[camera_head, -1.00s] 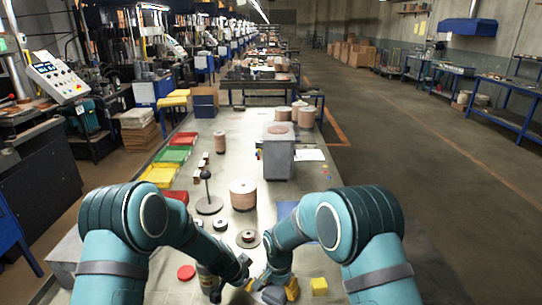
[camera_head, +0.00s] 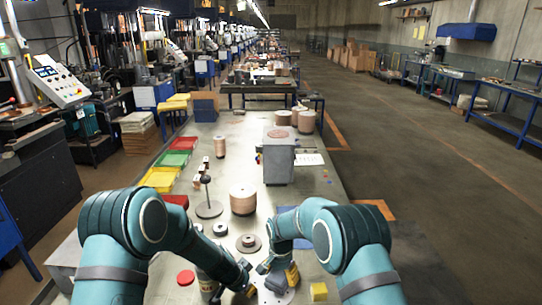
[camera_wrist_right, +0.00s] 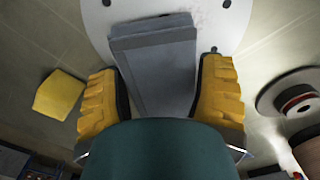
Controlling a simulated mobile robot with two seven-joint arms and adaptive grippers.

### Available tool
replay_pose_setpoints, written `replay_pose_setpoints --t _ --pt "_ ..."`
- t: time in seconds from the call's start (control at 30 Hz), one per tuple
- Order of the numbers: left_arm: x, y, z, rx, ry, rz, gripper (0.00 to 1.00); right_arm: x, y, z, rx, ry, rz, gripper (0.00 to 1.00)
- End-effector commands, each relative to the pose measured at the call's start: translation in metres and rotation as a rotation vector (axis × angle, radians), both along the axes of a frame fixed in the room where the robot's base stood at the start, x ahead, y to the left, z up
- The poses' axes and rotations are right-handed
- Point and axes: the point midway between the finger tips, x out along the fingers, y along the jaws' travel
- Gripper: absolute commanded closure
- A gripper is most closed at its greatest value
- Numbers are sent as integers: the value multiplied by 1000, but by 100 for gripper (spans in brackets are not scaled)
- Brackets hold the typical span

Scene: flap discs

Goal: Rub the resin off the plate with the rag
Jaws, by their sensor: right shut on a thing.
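The plate (camera_wrist_right: 232,22) is a pale round disc with small dark holes; it also shows in the head view (camera_head: 262,297), partly hidden by my grippers. Faint reddish-brown marks, possibly resin, show on it near the rag's edge. The rag (camera_wrist_right: 160,62) is a grey folded pad lying over the plate between my right fingers. My right gripper (camera_wrist_right: 163,88) is shut on the rag; in the head view it (camera_head: 282,278) is over the plate. Whether the rag touches the plate is unclear. My left gripper (camera_head: 246,281) is by the plate's left edge, its fingers too small to read.
A dark bottle (camera_head: 207,284) stands left of the plate, near a red disc (camera_head: 186,277). A yellow block (camera_head: 319,291) sits to the right. Stacked discs (camera_head: 248,243) and a copper-coloured spool (camera_head: 243,200) are beyond. A grey box (camera_head: 279,160) stands farther back.

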Motion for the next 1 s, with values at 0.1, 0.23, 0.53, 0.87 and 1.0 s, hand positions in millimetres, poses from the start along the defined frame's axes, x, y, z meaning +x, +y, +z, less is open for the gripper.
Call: replay_pose_setpoints --t 0.1,0.23,0.53,0.87,1.0 --pt "-1 0 -1 1 2 0 100 5 -1 0 0 0 0 71" --pt "0 0 -1 0 1 0 100 4 -1 0 0 1 1 71" --pt "0 0 -1 0 1 0 100 -19 2 -1 -1 3 3 71" --pt "0 0 -1 0 1 0 100 -33 3 -2 -1 3 1 70" --pt "0 0 -1 0 1 0 100 -42 4 -1 -2 5 2 70"
